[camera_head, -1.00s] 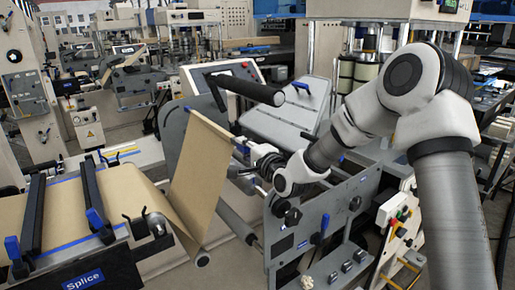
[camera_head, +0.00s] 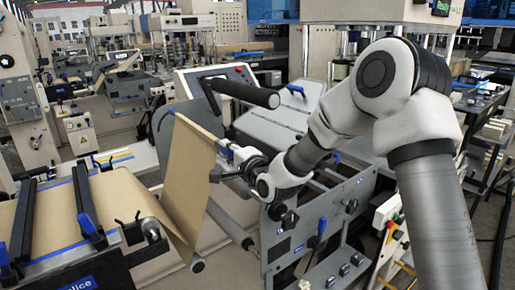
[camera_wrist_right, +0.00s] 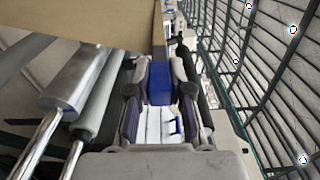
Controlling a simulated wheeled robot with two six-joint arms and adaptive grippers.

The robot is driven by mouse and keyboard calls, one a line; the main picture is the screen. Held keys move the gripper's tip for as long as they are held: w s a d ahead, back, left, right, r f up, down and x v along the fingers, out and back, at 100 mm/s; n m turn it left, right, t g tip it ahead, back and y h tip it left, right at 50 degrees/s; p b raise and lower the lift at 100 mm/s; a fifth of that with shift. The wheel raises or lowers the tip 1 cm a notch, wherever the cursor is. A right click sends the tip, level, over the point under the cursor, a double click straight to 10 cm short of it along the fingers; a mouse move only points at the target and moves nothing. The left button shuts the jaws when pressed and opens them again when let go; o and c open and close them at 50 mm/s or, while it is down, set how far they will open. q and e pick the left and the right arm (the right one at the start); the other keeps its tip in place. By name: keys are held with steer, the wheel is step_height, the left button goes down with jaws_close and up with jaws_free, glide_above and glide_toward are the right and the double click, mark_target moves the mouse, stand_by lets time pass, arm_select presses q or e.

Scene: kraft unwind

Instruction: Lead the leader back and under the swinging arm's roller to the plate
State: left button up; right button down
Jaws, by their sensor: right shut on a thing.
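The brown kraft leader (camera_head: 188,178) rises from the web in front and stands almost upright. My right gripper (camera_head: 228,158) is at its upper right edge. In the right wrist view my right gripper (camera_wrist_right: 160,95) is shut on a blue tab (camera_wrist_right: 160,82) at the edge of the leader (camera_wrist_right: 85,22). A black roller (camera_head: 245,93) on a swinging arm sticks out above and behind the leader's top. The splice plate (camera_head: 50,252) is at lower left, with brown paper across it under two dark bars. My left gripper is not seen.
A side frame (camera_head: 300,240) with knobs and a blue handle stands just below my right forearm. A grey roller (camera_head: 230,222) runs right of the leader. In the right wrist view, shiny rollers (camera_wrist_right: 75,85) lie left of the jaws.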

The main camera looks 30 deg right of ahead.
steer(key=shift+w+a+b, duration=0.15)
steer(key=shift+a+b, duration=0.05)
steer(key=shift+a, duration=0.35)
steer(key=shift+w+a+b, duration=0.15)
steer(key=shift+a, duration=0.35)
steer(key=a+b, duration=0.1)
steer(key=a, duration=1.5)
steer(key=shift+w+f, duration=0.2)
steer(key=shift+f, duration=0.1)
steer(key=shift+s+a, duration=0.1)
steer(key=shift+a, duration=0.05)
steer(key=shift+s+d+n+y+b, duration=0.3)
steer(key=shift+s+y+b, duration=0.15)
steer(key=shift+s, duration=0.2)
